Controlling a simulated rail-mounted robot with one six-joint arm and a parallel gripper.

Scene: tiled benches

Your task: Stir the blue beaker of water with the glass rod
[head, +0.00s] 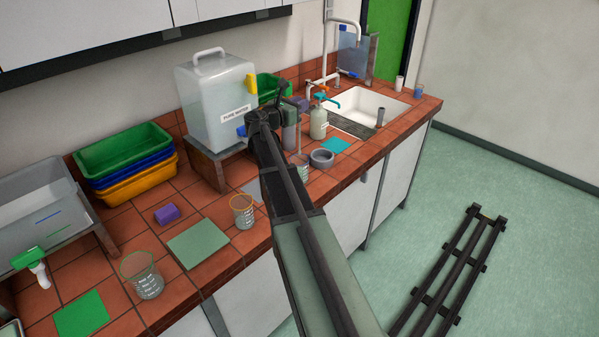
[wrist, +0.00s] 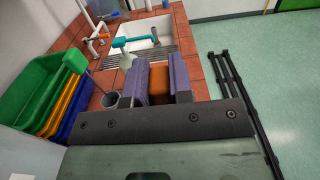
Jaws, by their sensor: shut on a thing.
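In the head view my gripper (head: 298,106) is above the bench, left of the sink, largely hidden by my arm. A clear beaker (head: 303,166) stands below it, partly behind my arm; its rim colour cannot be told. A small blue vessel (head: 418,91) stands at the bench's far right end. An orange-rimmed beaker (head: 242,212) and a green-rimmed beaker (head: 142,276) stand nearer, at the left.
A grey ring-shaped holder (head: 321,159) and a pale bottle (head: 318,123) stand right of my gripper, before the sink (head: 370,106). A large water container (head: 214,105) stands on a raised shelf at the left. Stacked trays (head: 125,165) are farther left. A pale green mat (head: 198,244) is empty.

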